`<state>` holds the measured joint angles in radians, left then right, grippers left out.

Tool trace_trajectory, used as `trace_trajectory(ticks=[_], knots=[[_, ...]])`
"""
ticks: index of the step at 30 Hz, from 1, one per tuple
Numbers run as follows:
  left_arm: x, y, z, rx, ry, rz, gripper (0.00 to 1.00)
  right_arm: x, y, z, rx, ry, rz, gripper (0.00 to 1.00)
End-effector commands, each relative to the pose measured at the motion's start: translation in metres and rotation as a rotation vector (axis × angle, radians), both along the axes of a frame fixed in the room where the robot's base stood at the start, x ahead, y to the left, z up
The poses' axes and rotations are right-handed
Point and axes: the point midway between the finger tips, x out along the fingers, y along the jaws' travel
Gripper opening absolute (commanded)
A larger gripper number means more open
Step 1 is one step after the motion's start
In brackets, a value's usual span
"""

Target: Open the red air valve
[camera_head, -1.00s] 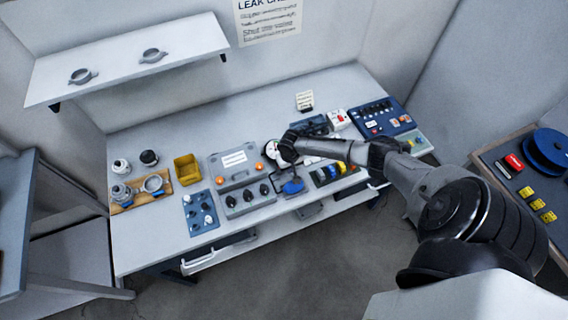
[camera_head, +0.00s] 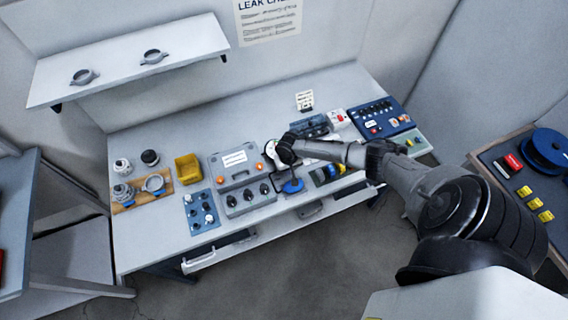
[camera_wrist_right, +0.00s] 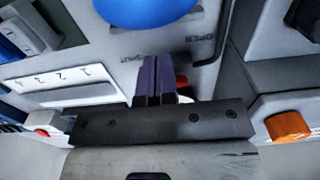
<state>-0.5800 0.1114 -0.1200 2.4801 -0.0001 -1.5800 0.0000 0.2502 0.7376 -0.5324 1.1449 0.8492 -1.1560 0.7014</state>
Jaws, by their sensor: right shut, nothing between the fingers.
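My right gripper (camera_head: 284,158) reaches over the middle of the bench beside a white round gauge (camera_head: 270,149). In the right wrist view its two dark fingers (camera_wrist_right: 158,78) are pressed together and empty. A small red part (camera_wrist_right: 182,82) shows just behind the fingers, mostly hidden by them; I cannot tell if it is the valve's handle or if the fingers touch it. A grey panel there carries the words OPEN (camera_wrist_right: 187,38) and SHUT. A round blue part (camera_wrist_right: 148,10) is beyond the fingers; a blue piece (camera_head: 292,186) also shows below the gripper in the head view. My left gripper is out of view.
A grey case (camera_head: 238,164) with orange latches and a black-knobbed box (camera_head: 246,199) stand left of the gripper. A yellow bin (camera_head: 188,169) is further left. A blue panel (camera_head: 381,117) stands on the right. An orange knob (camera_wrist_right: 288,126) is close by in the wrist view.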

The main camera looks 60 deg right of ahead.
Motion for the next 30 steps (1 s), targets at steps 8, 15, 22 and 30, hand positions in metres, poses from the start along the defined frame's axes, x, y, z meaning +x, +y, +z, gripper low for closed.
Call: trace_trajectory(ticks=[8,15,22,30], knots=[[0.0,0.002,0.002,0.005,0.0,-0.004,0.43,0.0,0.002,0.001,0.0,0.0,0.0,0.0],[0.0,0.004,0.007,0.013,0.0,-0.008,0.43,0.002,0.008,0.001,0.001,0.0,-0.001,0.0],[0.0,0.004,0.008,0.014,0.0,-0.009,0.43,0.003,0.011,0.0,0.0,0.0,0.0,0.0],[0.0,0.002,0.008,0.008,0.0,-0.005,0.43,0.003,0.011,0.0,0.0,0.0,0.0,0.0]])
